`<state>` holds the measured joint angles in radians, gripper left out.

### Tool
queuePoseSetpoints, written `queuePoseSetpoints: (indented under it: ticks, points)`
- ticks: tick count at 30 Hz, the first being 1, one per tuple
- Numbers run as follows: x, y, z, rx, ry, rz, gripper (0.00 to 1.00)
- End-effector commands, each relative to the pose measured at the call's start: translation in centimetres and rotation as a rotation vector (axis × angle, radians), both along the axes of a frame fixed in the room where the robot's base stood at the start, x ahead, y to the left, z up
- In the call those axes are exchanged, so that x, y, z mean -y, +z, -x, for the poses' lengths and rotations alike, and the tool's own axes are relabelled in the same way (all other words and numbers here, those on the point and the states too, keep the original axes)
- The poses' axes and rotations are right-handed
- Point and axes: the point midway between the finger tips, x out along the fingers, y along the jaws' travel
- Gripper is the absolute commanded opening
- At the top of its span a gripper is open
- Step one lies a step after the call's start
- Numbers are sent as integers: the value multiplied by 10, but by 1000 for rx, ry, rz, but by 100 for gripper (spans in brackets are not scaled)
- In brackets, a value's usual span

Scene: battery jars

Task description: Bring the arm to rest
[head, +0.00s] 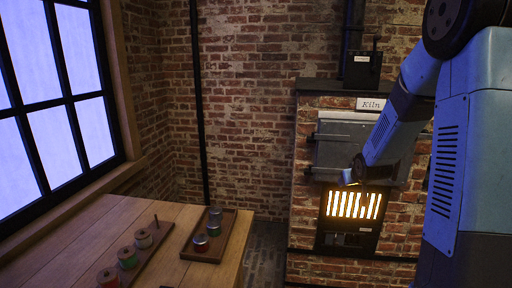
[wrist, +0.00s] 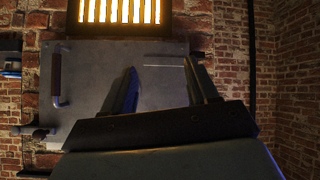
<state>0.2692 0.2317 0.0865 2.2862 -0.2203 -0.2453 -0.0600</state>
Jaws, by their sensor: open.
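My gripper (wrist: 163,78) is open, with its two fingers apart and nothing between them. In the wrist view it is in front of the grey kiln door (wrist: 180,62), and I cannot tell the gap to it. In the head view my arm reaches down from the upper right, and its end (head: 352,176) shows in front of the kiln door (head: 340,150), above the glowing grate (head: 354,204). The fingers are hard to make out there.
A wooden table (head: 85,225) stands at lower left under a window. It bears a tray (head: 235,238) with several small jars and a rack with several spools (head: 143,238). The brick kiln (head: 305,215) stands at right. Dark floor (head: 262,250) shows between them.

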Motion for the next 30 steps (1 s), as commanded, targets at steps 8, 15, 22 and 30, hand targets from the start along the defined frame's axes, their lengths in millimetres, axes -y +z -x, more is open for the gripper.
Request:
queuePoseSetpoints:
  ticks: [8, 15, 22, 30]
  points:
    - [-23, 64, 57, -69, -30, 4, 58]
    - [-43, 106, 117, -133, -53, -11, 58]
    - [-61, 137, 181, -192, -69, -39, 58]
    - [-80, 159, 262, -265, -76, -83, 58]
